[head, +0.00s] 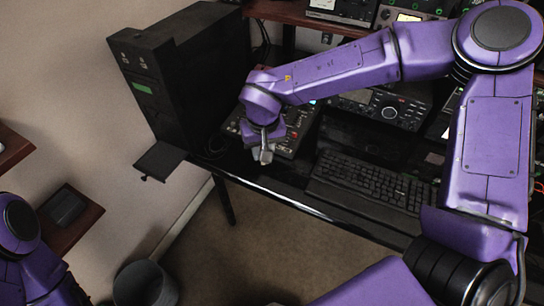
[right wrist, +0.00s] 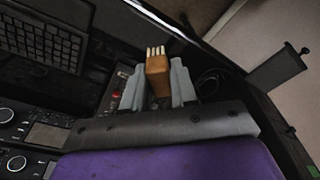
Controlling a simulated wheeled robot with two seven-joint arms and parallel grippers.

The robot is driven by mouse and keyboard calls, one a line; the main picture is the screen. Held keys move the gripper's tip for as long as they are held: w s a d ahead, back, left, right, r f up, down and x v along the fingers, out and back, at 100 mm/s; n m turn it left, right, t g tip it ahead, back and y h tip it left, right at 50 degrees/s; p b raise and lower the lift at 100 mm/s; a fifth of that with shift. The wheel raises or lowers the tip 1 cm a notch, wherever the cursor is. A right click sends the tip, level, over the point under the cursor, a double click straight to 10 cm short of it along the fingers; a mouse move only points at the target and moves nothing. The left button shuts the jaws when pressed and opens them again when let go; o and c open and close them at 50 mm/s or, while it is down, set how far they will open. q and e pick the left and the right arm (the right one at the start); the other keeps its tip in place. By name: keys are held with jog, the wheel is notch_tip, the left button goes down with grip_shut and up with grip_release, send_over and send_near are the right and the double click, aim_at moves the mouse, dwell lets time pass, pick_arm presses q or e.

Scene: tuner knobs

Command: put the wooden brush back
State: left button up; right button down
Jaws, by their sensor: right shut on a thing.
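The wooden brush (right wrist: 157,72) shows in the right wrist view, a brown block with pale bristles at its far end. My right gripper (right wrist: 164,84) is shut on it, one grey finger on each side. In the head view my right gripper (head: 265,153) points down above the desk's front edge, left of the keyboard. I cannot make out the brush clearly there. My left arm shows only at the lower left corner of the head view, and its gripper is out of view.
A black tower (head: 180,75) stands at the desk's left, with a small dark ledge (head: 160,160) near its foot. The keyboard (head: 372,184) lies to the right. Radio gear (head: 388,110) stands behind. A dark bin (head: 143,284) stands on the floor.

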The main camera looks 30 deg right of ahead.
jog(key=s+a+f+m+h+b, duration=0.1)
jog(key=s+a+f+m+b, duration=0.1)
jog(key=a+m+b, duration=0.5)
jog(key=m+p, duration=0.1)
jog(key=p, duration=0.4)
send_over(248, 165)
jog(key=shift+g, duration=0.3)
jog(key=f, duration=0.6)
jog(key=s+f, duration=0.1)
jog(key=f, duration=0.2)
jog(key=shift+a, duration=0.35)
jog(key=shift+w+d+f, duration=0.1)
jog(key=shift+w+f, duration=0.2)
jog(key=shift+f, duration=0.05)
pick_arm(q)
jog(key=shift+a+f, duration=0.1)
jog(key=shift+f, duration=1.8)
pick_arm(e)
jog(key=shift+w+f, duration=0.1)
jog(key=shift+f, duration=1.55)
jog(key=shift+f, duration=0.1)
jog(key=c, duration=0.9)
grip_release()
